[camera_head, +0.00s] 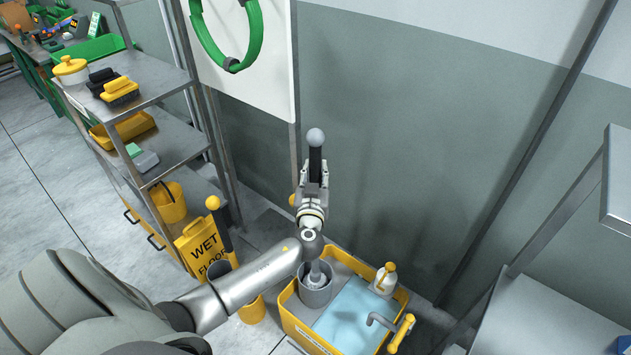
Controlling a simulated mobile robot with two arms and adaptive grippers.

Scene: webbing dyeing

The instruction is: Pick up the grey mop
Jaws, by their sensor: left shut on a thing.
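The grey mop (316,138) stands upright in front of the grey wall, with a round grey knob on top of a black grip. My left gripper (313,185) is shut around the black grip just below the knob. My right gripper is not in view.
A yellow cart (312,341) below holds a grey bucket (316,296), a blue basin and a white bottle (386,277). A metal shelf (158,92) and a yellow wet floor sign (202,247) stand left. A yellow-knobbed handle (213,203) is beside the sign. A metal table is at right.

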